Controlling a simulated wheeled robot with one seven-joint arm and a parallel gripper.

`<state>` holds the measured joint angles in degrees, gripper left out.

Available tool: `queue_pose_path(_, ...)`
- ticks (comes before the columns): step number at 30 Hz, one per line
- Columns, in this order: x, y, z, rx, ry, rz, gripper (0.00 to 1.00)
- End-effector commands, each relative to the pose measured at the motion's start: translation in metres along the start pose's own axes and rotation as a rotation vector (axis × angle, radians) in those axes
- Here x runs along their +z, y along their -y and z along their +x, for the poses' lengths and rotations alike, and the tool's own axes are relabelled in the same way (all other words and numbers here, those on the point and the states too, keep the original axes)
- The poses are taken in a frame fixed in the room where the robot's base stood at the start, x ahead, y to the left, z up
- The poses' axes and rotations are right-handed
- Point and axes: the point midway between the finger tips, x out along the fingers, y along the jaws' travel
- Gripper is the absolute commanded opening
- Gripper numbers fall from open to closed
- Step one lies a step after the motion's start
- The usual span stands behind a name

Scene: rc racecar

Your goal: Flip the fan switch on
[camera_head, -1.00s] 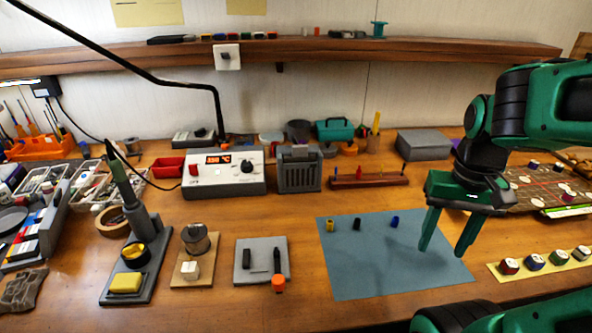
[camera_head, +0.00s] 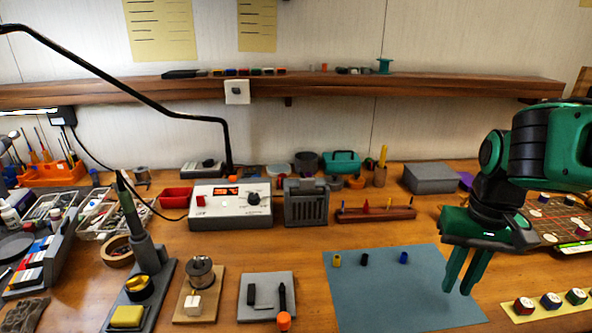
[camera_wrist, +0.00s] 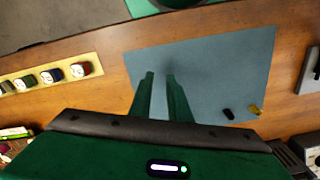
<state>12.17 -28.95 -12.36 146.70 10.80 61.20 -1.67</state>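A white plate with a small grey switch (camera_head: 237,92) is at the shelf's front edge, left of centre; I cannot tell whether it is the fan's or which way it is set. A dark grey slotted box (camera_head: 305,203), perhaps the fan unit, stands at the middle of the bench beside the white station; no switch is clear on it. My gripper (camera_head: 460,288) points down above the blue-grey mat on the right, far from both. It is empty, with a narrow gap between its green fingers, which also show in the wrist view (camera_wrist: 161,78).
A white station with a red display (camera_head: 230,205) stands left of the slotted box. A black lamp arm (camera_head: 120,80) crosses the upper left. The blue-grey mat (camera_head: 385,295) holds three small parts. A wooden shelf (camera_head: 340,88) runs along the wall.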

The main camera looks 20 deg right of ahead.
Motion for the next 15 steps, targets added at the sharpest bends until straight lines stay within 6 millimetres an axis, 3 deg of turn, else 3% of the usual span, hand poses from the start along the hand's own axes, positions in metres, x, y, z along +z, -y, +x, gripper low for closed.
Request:
queue_pose_path(5, -0.034, 0.018, -0.025, -0.004, -0.002, -0.148, 0.0)
queue_pose_path(8, -0.064, 0.041, -0.047, -0.006, 0.001, -0.302, 0.0)
queue_pose_path(15, -0.133, 0.114, -0.099, -0.002, 0.009, -0.717, 0.0)
